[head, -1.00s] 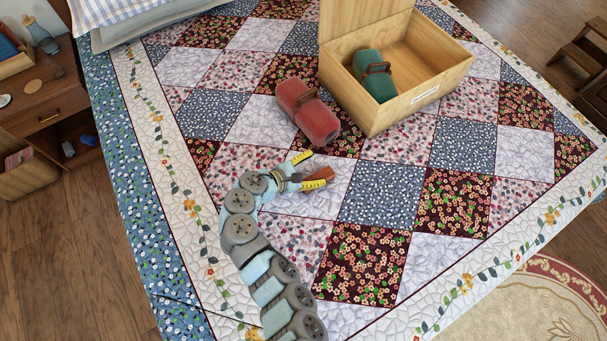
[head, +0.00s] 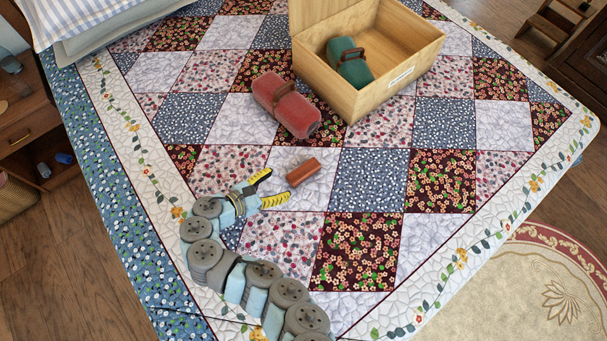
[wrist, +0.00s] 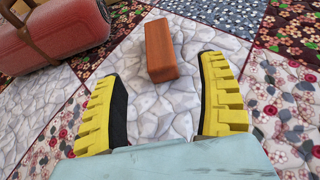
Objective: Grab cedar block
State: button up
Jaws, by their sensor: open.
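The cedar block (head: 303,175) is a small reddish-brown bar lying on a pale patch of the quilt. In the wrist view the block (wrist: 160,52) lies just beyond the fingertips, between their lines and nearly end-on. My gripper (head: 276,186) is open and empty, with its yellow-padded fingers pointing at the block from the left. The fingers also show in the wrist view (wrist: 163,75), spread wide on both sides with bare quilt between them. I cannot tell the exact height of the fingers above the quilt.
A red case (head: 286,106) with a brown handle lies just behind the block. An open wooden box (head: 375,98) holding a green case (head: 349,62) stands farther back. The patchwork quilt (head: 444,180) is clear to the right. A nightstand (head: 20,115) stands at the left.

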aim_at(307, 170)
jog(key=b+x, duration=0.1)
jog(key=x, duration=0.5)
jog(key=shift+w+d, duration=0.1)
jog(key=shift+d, duration=0.1)
jog(key=shift+w+d+f, duration=0.2)
jog(key=shift+d, duration=0.05)
jog(key=shift+w, duration=0.1)
jog(key=shift+p+x, duration=0.35)
jog(key=shift+x, duration=2.15)
jog(key=shift+a+f, duration=0.1)
jog(key=c, duration=1.3)
